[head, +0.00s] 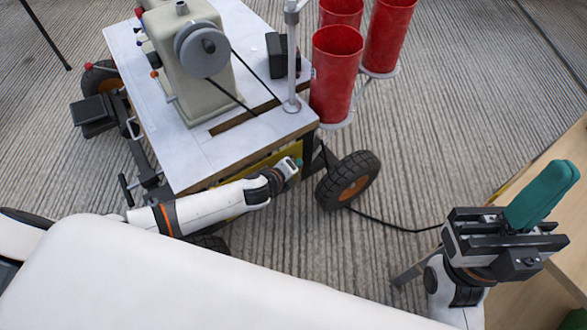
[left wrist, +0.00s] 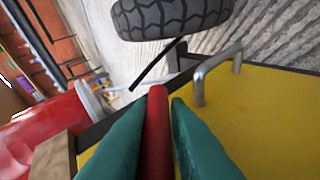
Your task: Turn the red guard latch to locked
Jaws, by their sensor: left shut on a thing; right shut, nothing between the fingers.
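The red guard latch (left wrist: 157,130) shows in the left wrist view as a long red bar in front of a yellow panel (left wrist: 265,120). My left gripper (left wrist: 163,108) has its teal fingers on both sides of the bar and is shut on it. In the head view my left gripper (head: 292,166) is at the front side of the cart, below its top edge; the latch cannot be made out there. My right gripper (head: 556,182) is shut and empty at the right, its teal fingers together.
The cart (head: 150,150) carries a beige machine (head: 190,65) and a metal post (head: 291,60). Red cylinders (head: 336,80) stand on its right side. A black wheel (head: 348,180) is right of my left gripper. A metal handle (left wrist: 215,70) sticks out of the yellow panel. A wooden surface (head: 520,200) lies beside my right gripper.

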